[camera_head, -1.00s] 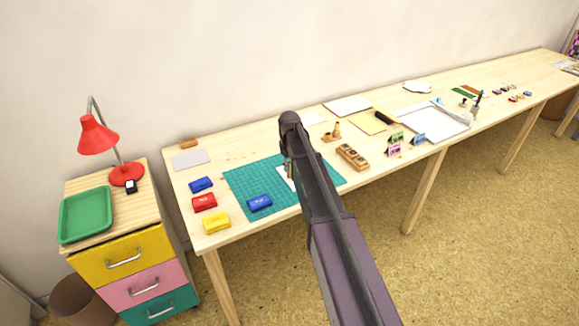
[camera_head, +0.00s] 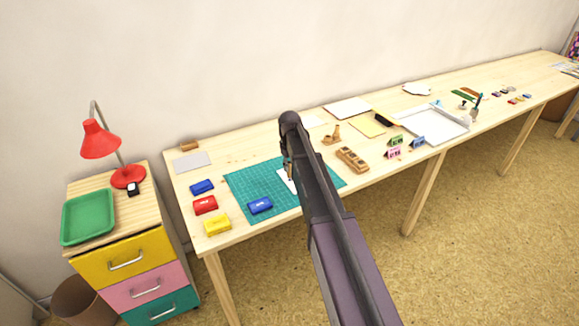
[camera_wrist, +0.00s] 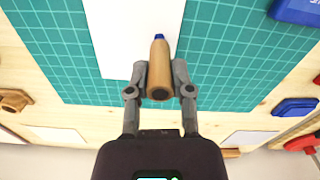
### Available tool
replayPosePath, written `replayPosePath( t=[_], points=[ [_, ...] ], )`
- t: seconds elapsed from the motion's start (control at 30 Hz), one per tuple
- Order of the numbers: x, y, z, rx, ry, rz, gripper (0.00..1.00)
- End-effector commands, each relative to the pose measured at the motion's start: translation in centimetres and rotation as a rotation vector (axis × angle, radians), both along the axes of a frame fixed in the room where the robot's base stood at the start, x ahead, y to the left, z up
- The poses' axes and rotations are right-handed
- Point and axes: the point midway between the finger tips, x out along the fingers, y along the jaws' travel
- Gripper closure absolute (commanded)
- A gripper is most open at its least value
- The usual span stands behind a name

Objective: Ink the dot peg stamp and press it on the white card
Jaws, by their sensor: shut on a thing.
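My gripper (camera_wrist: 160,78) is shut on a wooden peg stamp (camera_wrist: 160,60), with one finger on each side of it. The stamp's tip is blue and points toward the white card (camera_wrist: 115,38), which lies on the green cutting mat (camera_wrist: 55,55). In the wrist view the tip overlaps the card near its right edge; I cannot tell whether it touches. In the head view the stamp and gripper (camera_head: 289,172) are over the card (camera_head: 283,177), and my arm hides part of it. A closed-looking blue inkpad (camera_head: 260,205) lies on the mat left of the card.
Another blue inkpad (camera_head: 202,187), a red inkpad (camera_head: 205,205) and a yellow inkpad (camera_head: 216,226) line the table's left end. A wooden stamp holder (camera_head: 352,159) stands right of the mat. Small pink and green boxes and a white tray (camera_head: 440,128) lie farther right.

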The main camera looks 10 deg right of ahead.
Motion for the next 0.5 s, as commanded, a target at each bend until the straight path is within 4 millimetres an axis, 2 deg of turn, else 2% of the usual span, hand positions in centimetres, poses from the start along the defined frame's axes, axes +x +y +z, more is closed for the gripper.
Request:
replayPosePath(
  t=[0.03, 0.5],
  points=[
    [0.0, 0.0, 0.6, 0.000, 0.000, 0.000, 1.00],
    [0.0, 0.0, 3.3, 0.000, 0.000, 0.000, 1.00]
  ],
)
